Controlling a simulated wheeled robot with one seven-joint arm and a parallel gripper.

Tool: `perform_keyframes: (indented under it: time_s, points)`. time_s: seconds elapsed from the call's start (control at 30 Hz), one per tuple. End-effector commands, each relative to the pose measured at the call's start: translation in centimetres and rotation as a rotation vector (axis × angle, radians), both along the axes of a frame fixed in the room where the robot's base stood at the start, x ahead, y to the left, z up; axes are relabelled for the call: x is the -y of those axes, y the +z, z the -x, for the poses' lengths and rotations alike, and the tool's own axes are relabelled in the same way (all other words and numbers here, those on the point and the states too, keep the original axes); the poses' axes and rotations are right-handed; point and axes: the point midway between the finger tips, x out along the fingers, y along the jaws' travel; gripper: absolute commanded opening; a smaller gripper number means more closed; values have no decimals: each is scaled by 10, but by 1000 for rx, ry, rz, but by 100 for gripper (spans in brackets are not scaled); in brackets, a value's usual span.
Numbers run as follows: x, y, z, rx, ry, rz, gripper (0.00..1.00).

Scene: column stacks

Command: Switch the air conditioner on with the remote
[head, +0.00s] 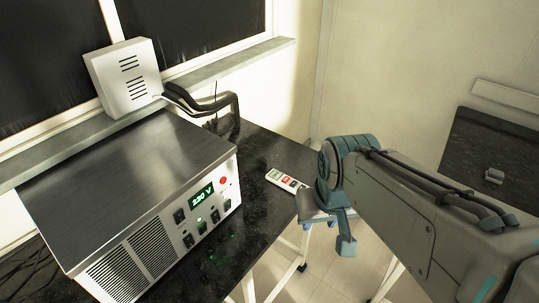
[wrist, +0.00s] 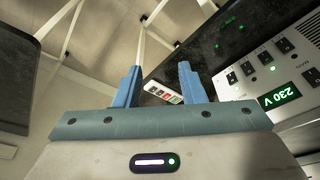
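The white remote (head: 286,180), with a small screen and red buttons, lies on the black table near its right edge. In the wrist view the remote (wrist: 163,93) shows between my fingers, beyond their tips, apart from them as far as I can tell. My gripper (wrist: 160,67) is open and empty, its two blue fingers spread. In the head view my gripper (head: 328,228) is just right of and in front of the remote, past the table edge. No unit is clearly an air conditioner; a white vented box (head: 125,78) sits on the windowsill.
A metal power unit (head: 122,168) with switches and a green 230 V display fills the table's left. It also shows in the wrist view (wrist: 275,75). The black table (head: 262,150) is clear around the remote. Another dark surface (head: 495,150) is at right.

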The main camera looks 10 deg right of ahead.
Motion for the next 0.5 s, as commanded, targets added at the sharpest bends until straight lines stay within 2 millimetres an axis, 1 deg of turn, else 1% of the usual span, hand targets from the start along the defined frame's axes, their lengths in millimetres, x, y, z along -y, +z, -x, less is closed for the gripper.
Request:
perform_keyframes:
  time_s: [0.07,0.1,0.2,0.5]
  points:
    - [0,0,0,0,0,0,36]
    - [0,0,0,0,0,0,25]
    - [0,0,0,0,0,0,0]
    - [0,0,0,0,0,0,0]
